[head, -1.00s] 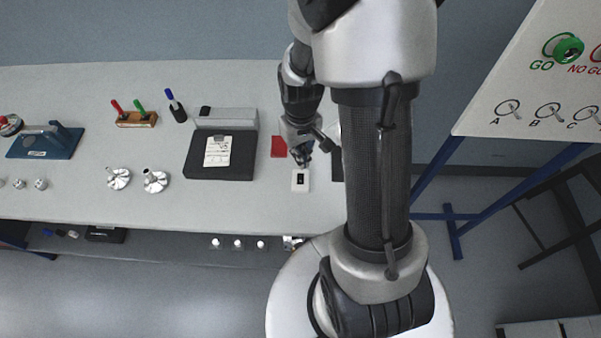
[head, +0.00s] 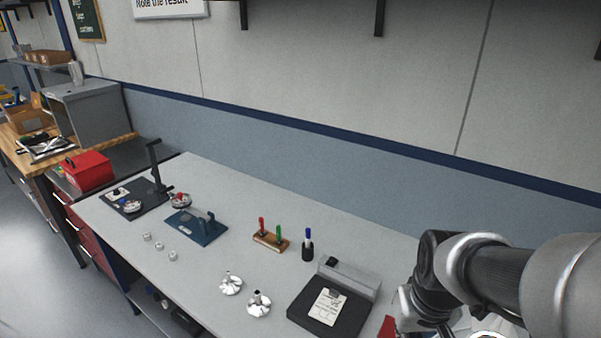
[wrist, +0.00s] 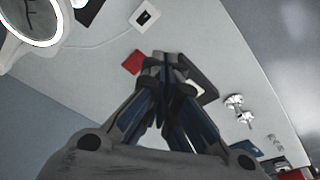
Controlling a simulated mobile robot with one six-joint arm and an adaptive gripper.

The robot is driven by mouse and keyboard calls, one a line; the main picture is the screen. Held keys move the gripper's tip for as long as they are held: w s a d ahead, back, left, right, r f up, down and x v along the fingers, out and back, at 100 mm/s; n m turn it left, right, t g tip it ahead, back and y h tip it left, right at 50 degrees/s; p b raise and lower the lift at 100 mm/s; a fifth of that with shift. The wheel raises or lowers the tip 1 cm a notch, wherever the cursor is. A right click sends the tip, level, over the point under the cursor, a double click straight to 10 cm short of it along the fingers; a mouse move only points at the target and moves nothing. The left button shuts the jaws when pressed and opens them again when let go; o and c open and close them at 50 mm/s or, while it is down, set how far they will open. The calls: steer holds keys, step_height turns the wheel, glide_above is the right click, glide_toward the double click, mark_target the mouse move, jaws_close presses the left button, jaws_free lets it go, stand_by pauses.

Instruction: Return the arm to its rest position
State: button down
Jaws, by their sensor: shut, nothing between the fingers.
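My gripper (wrist: 165,62) shows in the wrist view with its fingertips together and nothing between them. It is above the bench, and the bench top shows beyond its fingers. In the head view my arm enters from the lower right, and the fingertips are cut off or hidden there. A red patch (wrist: 132,62) lies just left of the fingertips in the wrist view. A white plate with a black switch (wrist: 146,16) lies farther up in that view.
On the bench (head: 190,290) are a black scale with a note (head: 327,306), a pen cup (head: 307,250), a wooden holder with red and green handles (head: 270,241), two machined housings (head: 259,303), (head: 231,283) and a blue fixture (head: 197,227). A red toolbox (head: 88,171) stands far left.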

steer(key=s+a+r+t, duration=0.2)
steer(key=s+a+r, duration=0.3)
steer(key=s+r, duration=0.4)
steer(key=shift+s, duration=0.65)
steer(key=shift+w, duration=0.1)
steer(key=w+d+f+n+g, duration=0.2)
steer(key=w+d+f+n, duration=0.2)
steer(key=w+f, duration=0.3)
steer(key=w+d+f+n+g, duration=0.2)
steer(key=w+d+f+n, duration=0.3)
steer(key=w+f+n, duration=0.2)
step_height(320, 180, down, 2)
steer(key=shift+d+f+n+p, duration=0.1)
steer(key=shift+d+n+p, duration=0.2)
steer(key=shift+p, duration=0.1)
